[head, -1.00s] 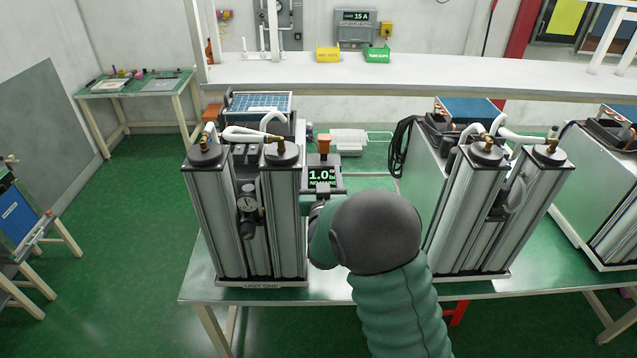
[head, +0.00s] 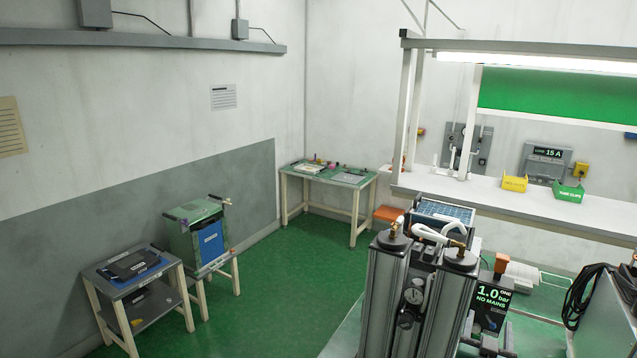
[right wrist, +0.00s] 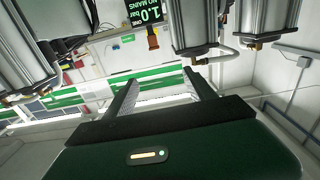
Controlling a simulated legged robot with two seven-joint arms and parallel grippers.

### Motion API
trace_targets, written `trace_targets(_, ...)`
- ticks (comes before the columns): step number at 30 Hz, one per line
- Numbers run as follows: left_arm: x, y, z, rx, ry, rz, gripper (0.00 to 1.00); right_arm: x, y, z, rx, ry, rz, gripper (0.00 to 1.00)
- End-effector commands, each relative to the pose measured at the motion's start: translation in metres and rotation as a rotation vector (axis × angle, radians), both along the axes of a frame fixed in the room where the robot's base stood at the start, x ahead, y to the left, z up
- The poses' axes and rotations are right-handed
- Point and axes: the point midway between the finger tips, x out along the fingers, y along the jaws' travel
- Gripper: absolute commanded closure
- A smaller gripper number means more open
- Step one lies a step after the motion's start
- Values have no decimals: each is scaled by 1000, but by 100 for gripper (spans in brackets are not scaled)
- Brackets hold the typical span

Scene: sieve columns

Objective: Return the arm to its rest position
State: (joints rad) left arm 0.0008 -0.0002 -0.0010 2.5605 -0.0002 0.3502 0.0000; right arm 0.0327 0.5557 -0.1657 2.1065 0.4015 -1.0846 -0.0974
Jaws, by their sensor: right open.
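My right gripper (right wrist: 163,84) is open in the right wrist view, its two dark fingers apart with nothing between them. The sieve columns (head: 422,300) stand upright as a pair in the lower right of the head view, with a round gauge between them. Beside them a dark display (head: 492,297) reads 1.0 bar, NO MAINS. The right wrist view shows the display (right wrist: 148,12) upside down, beyond the fingers, with columns (right wrist: 196,22) near the top. No clear contact with the gripper shows. My left gripper is out of view.
A white shelf (head: 540,212) holds a yellow bin (head: 514,184) and a green bin (head: 568,192) behind the columns. A small bench (head: 328,176) stands in the far corner. Low stands (head: 140,290) are at the left. Green floor (head: 290,270) between them is clear.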

Motion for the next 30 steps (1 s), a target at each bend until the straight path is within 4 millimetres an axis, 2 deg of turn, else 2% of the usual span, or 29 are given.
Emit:
trace_targets(2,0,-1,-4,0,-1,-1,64,-1,-3,-8,12,14,3,36)
trace_targets(7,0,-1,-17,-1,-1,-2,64,-6,19,-39,76,118,61,36)
trace_targets(11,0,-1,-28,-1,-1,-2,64,-14,47,-66,123,214,114,36)
trace_targets(17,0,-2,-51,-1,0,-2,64,-43,93,-121,210,418,211,36)
trace_targets(20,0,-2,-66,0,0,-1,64,-70,116,-156,259,553,267,36)
trace_targets(23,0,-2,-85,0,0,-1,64,-110,139,-198,305,727,327,36)
trace_targets(24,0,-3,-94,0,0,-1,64,-133,149,-217,322,813,352,36)
trace_targets(27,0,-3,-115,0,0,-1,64,-197,169,-258,346,1036,399,36)
trace_targets(30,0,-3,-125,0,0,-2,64,-248,176,-279,352,1203,421,36)
